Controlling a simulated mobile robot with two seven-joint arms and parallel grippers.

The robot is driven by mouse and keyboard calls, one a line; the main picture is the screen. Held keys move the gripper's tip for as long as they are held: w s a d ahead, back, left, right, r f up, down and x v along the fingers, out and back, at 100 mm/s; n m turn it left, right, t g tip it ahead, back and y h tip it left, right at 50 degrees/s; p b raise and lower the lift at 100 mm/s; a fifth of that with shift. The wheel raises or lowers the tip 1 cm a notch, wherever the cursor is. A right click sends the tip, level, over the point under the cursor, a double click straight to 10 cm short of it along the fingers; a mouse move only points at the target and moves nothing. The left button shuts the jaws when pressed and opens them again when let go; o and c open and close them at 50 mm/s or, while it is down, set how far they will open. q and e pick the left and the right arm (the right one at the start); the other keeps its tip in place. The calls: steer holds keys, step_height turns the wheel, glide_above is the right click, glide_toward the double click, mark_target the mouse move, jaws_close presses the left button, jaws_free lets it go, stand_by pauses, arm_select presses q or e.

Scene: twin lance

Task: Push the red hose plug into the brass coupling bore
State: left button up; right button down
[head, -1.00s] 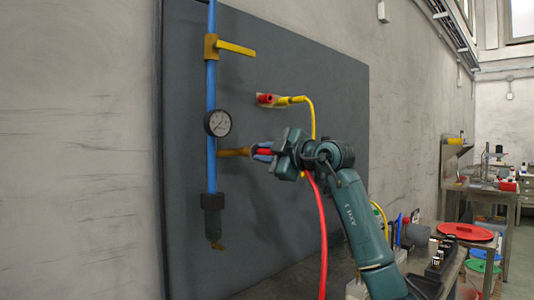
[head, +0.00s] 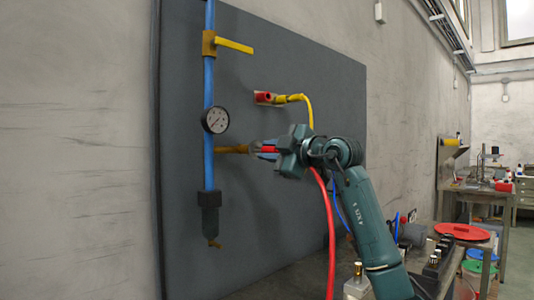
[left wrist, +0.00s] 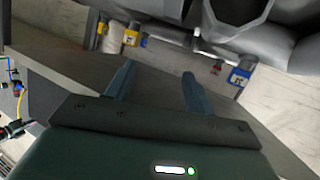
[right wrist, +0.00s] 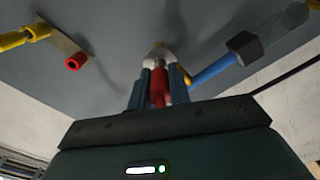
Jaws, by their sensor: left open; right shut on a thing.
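The brass coupling (head: 230,149) sticks out to the right from the blue pipe on the dark panel. My right gripper (head: 257,149) is shut on the red hose plug (head: 268,149), in line with the coupling. The red hose (head: 331,240) hangs down behind my wrist. In the right wrist view the red plug (right wrist: 159,86) lies between the two fingers, pointing at the pale and brass coupling end (right wrist: 158,53). The bore is hidden, so I cannot tell whether the tip is inside. My left gripper (left wrist: 153,88) is open and empty in the left wrist view.
A red fitting (head: 264,98) with a yellow hose (head: 302,99) sits on the panel above my gripper. A gauge (head: 215,119) and a yellow valve handle (head: 234,46) are on the blue pipe (head: 209,90). A cluttered bench stands at the right.

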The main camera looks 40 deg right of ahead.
arm_select(q)
steer(key=shift+f+b, duration=0.4)
steer(key=shift+f, duration=0.05)
arm_select(e)
steer(key=shift+s+d, duration=0.1)
steer(key=shift+s, duration=0.85)
arm_select(q)
steer(key=shift+r+p, duration=0.35)
stand_by(0.8)
steer(key=shift+r+p, duration=1.3)
arm_select(e)
steer(key=shift+w+a, duration=0.2)
steer(key=shift+w, duration=1.7)
arm_select(q)
steer(key=shift+r, duration=0.45)
arm_select(e)
steer(key=shift+w+r, duration=0.15)
steer(key=shift+w, duration=0.05)
stand_by(0.9)
